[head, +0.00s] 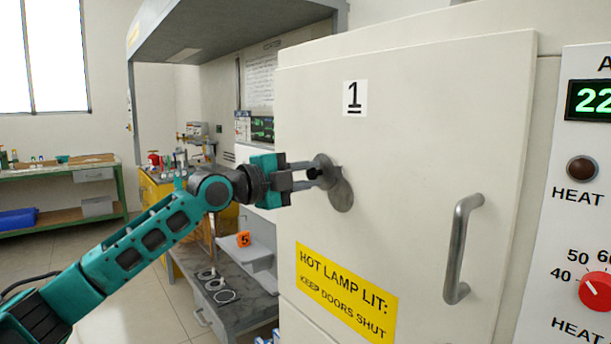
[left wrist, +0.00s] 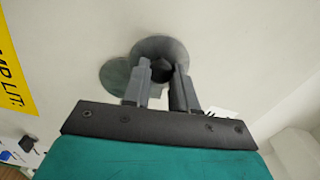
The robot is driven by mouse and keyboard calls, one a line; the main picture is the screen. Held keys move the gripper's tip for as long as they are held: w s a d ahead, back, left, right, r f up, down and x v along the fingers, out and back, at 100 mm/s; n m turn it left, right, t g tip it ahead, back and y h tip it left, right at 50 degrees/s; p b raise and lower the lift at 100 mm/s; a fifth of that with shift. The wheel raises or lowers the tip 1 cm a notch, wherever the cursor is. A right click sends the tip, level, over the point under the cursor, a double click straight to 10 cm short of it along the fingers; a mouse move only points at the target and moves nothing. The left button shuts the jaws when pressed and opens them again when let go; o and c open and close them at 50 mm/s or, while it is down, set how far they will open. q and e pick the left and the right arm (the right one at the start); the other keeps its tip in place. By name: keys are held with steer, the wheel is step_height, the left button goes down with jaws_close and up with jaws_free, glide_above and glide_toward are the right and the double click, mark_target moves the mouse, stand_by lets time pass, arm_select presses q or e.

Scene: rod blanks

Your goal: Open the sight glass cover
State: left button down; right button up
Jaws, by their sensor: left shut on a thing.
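The sight glass cover (head: 327,160) is a round grey metal disc with a dark knob on the white door numbered 1. It also shows in the left wrist view (left wrist: 152,45). The sight glass (head: 343,196) is a round grey-green pane, partly uncovered below and to the right of the cover in the head view; it also shows in the left wrist view (left wrist: 114,76). The cover still overlaps part of it. My left gripper (head: 314,174) is shut on the cover's knob, seen between its fingers in the left wrist view (left wrist: 163,72). My right gripper is out of view.
The door has a metal bar handle (head: 461,248) at its right and a yellow hot-lamp label (head: 346,292) below the cover. A control panel with a red dial (head: 597,290) stands at right. A grey bench (head: 243,306) lies at lower left.

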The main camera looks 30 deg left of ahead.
arm_select(q)
steer(key=c, duration=0.9)
jaws_free()
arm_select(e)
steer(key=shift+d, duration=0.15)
arm_select(q)
steer(key=shift+b+v, duration=5.2)
steer(key=shift+v, duration=1.25)
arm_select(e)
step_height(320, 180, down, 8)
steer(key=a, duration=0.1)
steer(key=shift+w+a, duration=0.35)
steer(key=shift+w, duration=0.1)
